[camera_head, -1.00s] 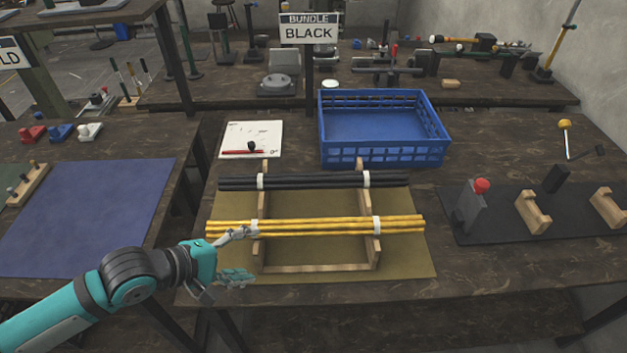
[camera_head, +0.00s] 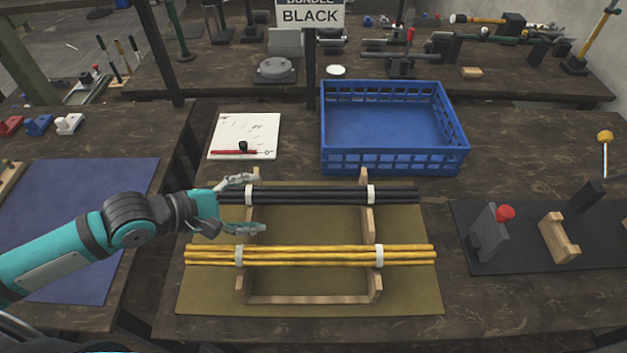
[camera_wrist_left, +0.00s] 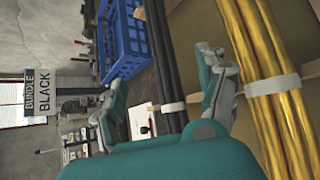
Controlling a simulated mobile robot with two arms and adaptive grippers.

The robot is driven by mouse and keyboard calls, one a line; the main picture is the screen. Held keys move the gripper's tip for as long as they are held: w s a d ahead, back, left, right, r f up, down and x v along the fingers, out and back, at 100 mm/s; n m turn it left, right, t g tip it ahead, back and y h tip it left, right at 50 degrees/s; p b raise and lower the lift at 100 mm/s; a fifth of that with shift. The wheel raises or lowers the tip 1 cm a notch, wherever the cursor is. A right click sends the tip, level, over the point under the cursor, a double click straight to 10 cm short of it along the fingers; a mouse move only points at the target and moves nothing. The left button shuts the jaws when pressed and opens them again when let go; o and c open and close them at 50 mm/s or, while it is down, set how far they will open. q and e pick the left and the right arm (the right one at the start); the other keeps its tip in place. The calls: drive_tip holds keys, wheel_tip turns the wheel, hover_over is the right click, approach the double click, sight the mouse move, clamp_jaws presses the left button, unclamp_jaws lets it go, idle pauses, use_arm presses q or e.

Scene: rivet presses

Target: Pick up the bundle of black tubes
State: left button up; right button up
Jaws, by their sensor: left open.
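The bundle of black tubes (camera_head: 318,195) lies across the rear of a wooden rack (camera_head: 310,299), held by two white bands. A bundle of yellow tubes (camera_head: 310,256) lies across the front of the same rack. My left gripper (camera_head: 250,204) is open at the left end of the black bundle, one finger behind it and one in front. In the left wrist view, the black tubes (camera_wrist_left: 163,60) run between the open fingers (camera_wrist_left: 165,100), and the yellow tubes (camera_wrist_left: 262,75) are beside the right finger. Contact with the tubes cannot be told. My right gripper is not in view.
A blue crate (camera_head: 395,162) stands empty behind the rack. A white sheet with a red pen (camera_head: 235,152) lies left of it. A sign reading BLACK (camera_head: 310,16) stands at the back. A dark mat with a red-knobbed press (camera_head: 490,235) is at the right.

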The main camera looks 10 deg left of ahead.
sight(301, 197)
use_arm(q)
drive_tip(key=x, duration=1)
drive_tip(key=shift+w+d, duration=0.1)
drive_tip(key=shift+d, duration=0.15)
drive_tip(key=shift+w+d+f, duration=0.45)
drive_tip(key=shift+w+d, duration=0.05)
drive_tip(key=shift+w, duration=0.05)
drive_tip(key=x, duration=0.3)
drive_tip(key=shift+w+d+f+p, duration=0.15)
drive_tip(key=shift+w+f+p, duration=0.1)
drive_tip(key=shift+p, duration=0.15)
drive_tip(key=shift+w+d+f, duration=0.25)
drive_tip(key=shift+d+f, duration=0.05)
drive_tip(key=shift+s, duration=0.1)
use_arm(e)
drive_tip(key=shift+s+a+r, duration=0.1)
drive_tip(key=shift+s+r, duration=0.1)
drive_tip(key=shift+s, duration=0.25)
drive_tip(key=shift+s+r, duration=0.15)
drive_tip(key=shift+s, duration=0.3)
